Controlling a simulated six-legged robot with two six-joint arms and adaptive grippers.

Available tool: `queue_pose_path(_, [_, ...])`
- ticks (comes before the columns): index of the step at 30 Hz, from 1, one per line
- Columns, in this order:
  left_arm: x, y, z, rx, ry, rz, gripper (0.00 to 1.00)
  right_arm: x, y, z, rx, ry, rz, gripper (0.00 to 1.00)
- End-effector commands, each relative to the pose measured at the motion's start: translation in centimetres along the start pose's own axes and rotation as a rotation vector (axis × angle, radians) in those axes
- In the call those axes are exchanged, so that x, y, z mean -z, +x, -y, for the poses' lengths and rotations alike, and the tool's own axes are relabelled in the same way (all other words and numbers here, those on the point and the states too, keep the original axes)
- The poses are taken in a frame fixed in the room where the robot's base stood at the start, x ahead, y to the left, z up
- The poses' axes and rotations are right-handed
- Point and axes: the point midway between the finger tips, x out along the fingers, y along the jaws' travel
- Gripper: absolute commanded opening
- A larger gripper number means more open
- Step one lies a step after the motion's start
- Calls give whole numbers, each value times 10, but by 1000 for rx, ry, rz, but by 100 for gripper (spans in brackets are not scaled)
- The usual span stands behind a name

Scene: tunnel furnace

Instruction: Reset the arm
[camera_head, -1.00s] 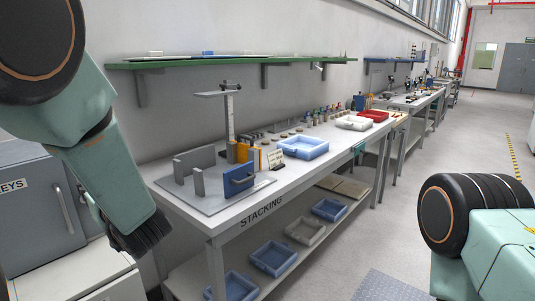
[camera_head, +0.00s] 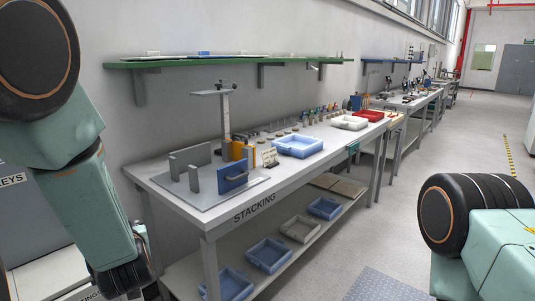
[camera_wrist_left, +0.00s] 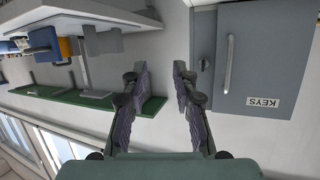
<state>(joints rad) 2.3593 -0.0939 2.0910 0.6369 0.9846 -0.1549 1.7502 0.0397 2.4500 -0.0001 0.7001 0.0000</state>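My left arm comes in from the left in the head view and hangs down beside the stacking bench (camera_head: 262,203). Its gripper is partly cut off at the bottom edge there. In the left wrist view my left gripper (camera_wrist_left: 158,78) shows two dark fingers with a clear gap and nothing between them.
The bench carries a blue tray (camera_head: 299,144), a red bin (camera_head: 370,115) and a grey fixture plate (camera_head: 210,196). A green shelf (camera_head: 220,61) is on the wall above. Blue bins (camera_head: 269,254) sit on the lower shelf. The floor (camera_head: 440,140) at right is clear.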

Motion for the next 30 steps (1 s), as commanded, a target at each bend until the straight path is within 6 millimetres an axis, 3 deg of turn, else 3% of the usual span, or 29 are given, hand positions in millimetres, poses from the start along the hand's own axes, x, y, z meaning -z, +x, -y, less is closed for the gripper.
queue_pose_path(1, [-29,-4,0,-32,30,69,28,0,0,0,0,0,0,0])
queue_pose_path(8, [-170,-52,7,-182,169,424,28,0,0,0,0,0,0,0])
queue_pose_path(12, [-247,-100,23,-254,242,645,28,0,0,0,0,0,0,0])
queue_pose_path(18, [-338,-186,58,-334,327,953,28,0,0,0,0,0,0,0])
queue_pose_path(21, [-369,-226,77,-356,355,1075,28,0,0,0,0,0,0,0])
queue_pose_path(24, [-390,-254,95,-343,362,1160,28,0,0,0,0,0,0,0])
queue_pose_path(30, [-406,-270,106,-328,367,1212,28,0,0,0,0,0,0,0])
